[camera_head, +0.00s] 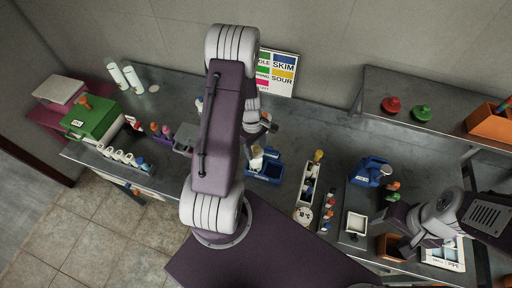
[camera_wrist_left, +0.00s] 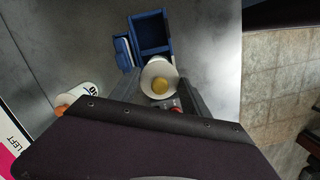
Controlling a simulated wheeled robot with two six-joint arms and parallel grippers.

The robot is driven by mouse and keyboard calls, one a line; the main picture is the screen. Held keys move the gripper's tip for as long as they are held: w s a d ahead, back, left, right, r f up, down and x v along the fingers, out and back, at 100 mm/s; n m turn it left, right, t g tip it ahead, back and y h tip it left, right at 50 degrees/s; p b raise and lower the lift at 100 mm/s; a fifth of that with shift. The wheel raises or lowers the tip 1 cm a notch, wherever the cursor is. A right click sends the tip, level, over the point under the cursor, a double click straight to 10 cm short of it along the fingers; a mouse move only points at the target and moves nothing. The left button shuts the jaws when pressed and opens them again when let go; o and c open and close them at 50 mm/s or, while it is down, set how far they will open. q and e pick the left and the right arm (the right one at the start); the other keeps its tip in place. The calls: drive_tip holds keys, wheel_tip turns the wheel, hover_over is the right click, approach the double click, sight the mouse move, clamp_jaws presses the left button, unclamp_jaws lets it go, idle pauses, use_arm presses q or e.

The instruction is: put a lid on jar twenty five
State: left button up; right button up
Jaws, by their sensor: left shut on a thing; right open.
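My left gripper (camera_wrist_left: 160,92) is shut on a white round jar-like thing (camera_wrist_left: 159,74) with a yellow middle. I cannot tell whether the yellow is a lid or contents, and no number on it is readable. In the head view the white thing (camera_head: 257,157) shows just right of my left arm, over or beside a blue tray (camera_head: 272,172); most of my left gripper is hidden by the arm there. My right gripper (camera_head: 408,243) is open at the lower right, above the steel counter near an orange bin. No loose lid is clearly identifiable.
A long white rack (camera_head: 303,199) with bottles stands right of the blue tray. A blue carrier (camera_head: 370,171) and a white square dish (camera_head: 355,224) stand further right. A green box (camera_head: 93,121) is at the left. Red (camera_head: 391,104) and green (camera_head: 421,112) knobbed objects sit on the raised shelf.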

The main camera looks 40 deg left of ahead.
use_arm(q)
drive_tip(key=shift+f+b, duration=1.2)
drive_tip(key=shift+f, duration=0.6)
drive_tip(key=o, duration=1.4)
drive_tip(key=r, duration=0.6)
drive_tip(key=a+r+b, duration=0.1)
drive_tip(key=r, duration=0.2)
drive_tip(key=shift+w, duration=0.1)
